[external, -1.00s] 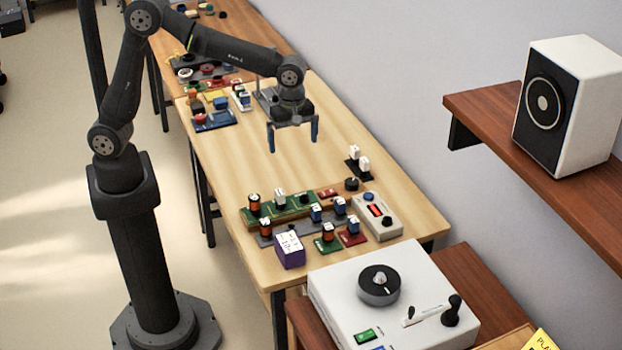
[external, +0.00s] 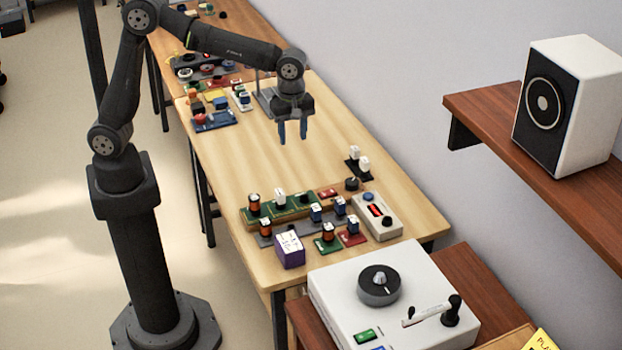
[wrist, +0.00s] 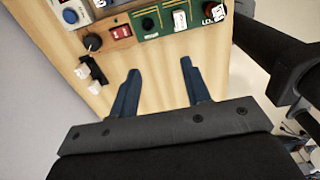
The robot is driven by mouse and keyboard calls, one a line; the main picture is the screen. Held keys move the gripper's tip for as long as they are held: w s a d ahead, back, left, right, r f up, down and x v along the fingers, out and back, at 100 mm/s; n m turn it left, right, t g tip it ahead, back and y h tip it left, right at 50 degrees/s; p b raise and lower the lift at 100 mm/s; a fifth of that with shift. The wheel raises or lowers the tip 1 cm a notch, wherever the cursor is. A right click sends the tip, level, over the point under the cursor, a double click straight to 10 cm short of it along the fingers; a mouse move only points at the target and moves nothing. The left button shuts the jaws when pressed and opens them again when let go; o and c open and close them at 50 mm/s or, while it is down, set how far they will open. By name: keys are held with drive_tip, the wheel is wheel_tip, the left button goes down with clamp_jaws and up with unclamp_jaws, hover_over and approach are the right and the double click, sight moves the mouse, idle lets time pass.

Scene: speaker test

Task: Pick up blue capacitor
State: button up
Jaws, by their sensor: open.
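Several blue capacitor-like cylinders with white tops stand among the parts at the near end of the bench. One blue cylinder (external: 316,213) and another blue cylinder (external: 340,206) stand on a grey strip (external: 290,230). A third blue cylinder (external: 353,226) stands on a small red board (external: 352,239). I cannot tell which one the task means. My gripper (external: 292,140) is open and empty, pointing down above the bare middle of the bench, well short of these parts. Its two blue fingers also show apart in the wrist view (wrist: 160,70), with only wood between them.
A green board (external: 285,210) carries orange and white parts. A purple box (external: 290,250), a white meter box (external: 378,216) and white parts on a black strip (external: 358,162) stand nearby. More parts, including a blue tray (external: 214,122), lie farther back. The bench middle is clear.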

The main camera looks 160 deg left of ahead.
drive_tip(key=m, duration=1.8)
hover_over(316, 207)
wheel_tip(316, 207, down, 6)
drive_tip(key=f, duration=1.1)
drive_tip(key=shift+w+d+f, duration=0.15)
drive_tip(key=shift+w+f, duration=0.05)
drive_tip(key=shift+f, duration=0.15)
drive_tip(key=shift+s+f, duration=0.15)
drive_tip(key=shift+f, duration=2.45)
drive_tip(key=c, duration=0.7)
drive_tip(key=shift+r, duration=0.1)
